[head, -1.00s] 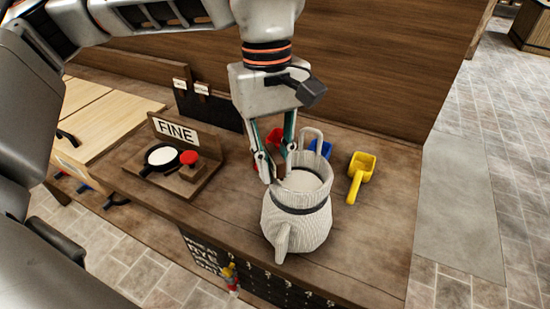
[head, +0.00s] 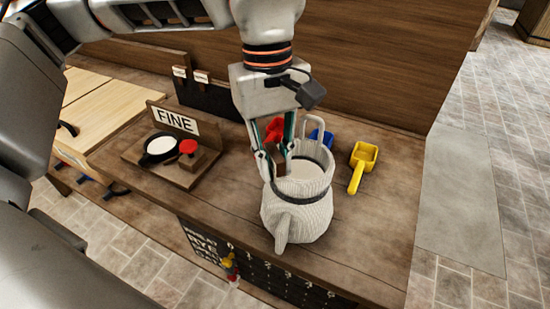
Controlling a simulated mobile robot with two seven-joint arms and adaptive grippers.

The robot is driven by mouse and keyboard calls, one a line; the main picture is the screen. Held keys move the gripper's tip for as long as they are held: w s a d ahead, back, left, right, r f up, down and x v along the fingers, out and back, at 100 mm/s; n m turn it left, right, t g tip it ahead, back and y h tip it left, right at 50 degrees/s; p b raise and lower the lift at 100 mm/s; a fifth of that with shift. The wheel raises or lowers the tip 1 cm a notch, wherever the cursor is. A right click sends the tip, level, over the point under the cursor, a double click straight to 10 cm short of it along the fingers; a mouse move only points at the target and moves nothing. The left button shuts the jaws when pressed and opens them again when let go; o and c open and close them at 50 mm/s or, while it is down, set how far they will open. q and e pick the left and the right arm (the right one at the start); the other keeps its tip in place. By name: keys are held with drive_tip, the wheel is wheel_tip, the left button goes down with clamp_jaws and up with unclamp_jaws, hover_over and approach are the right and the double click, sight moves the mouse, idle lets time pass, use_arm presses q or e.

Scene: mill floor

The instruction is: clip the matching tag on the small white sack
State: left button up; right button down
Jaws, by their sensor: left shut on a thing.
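The small white sack (head: 298,215) stands upright on the wooden counter. It is ribbed, with a dark band, a loop at the back, another at the front and pale contents. My left gripper (head: 275,176) points down at the sack's left rim. Its fingers are close together around a small, dark reddish thing that looks like a tag, largely hidden by the fingers. I cannot tell whether it touches the sack. Small red and yellow tags (head: 230,266) hang at the counter's front, beside a dark lettered board (head: 203,246). My right gripper is not in view.
A "FINE" stand (head: 176,121) with a black pan of white powder (head: 160,147) and a red knob (head: 188,146) stands left. The counter's right end (head: 378,235) is clear.

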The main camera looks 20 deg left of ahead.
use_arm(q)
drive_tip(key=o, duration=1)
drive_tip(key=shift+r, duration=0.1)
drive_tip(key=r, duration=0.8)
drive_tip(key=w+a+r, duration=0.1)
drive_tip(key=r, duration=0.2)
drive_tip(key=shift+r, duration=0.4)
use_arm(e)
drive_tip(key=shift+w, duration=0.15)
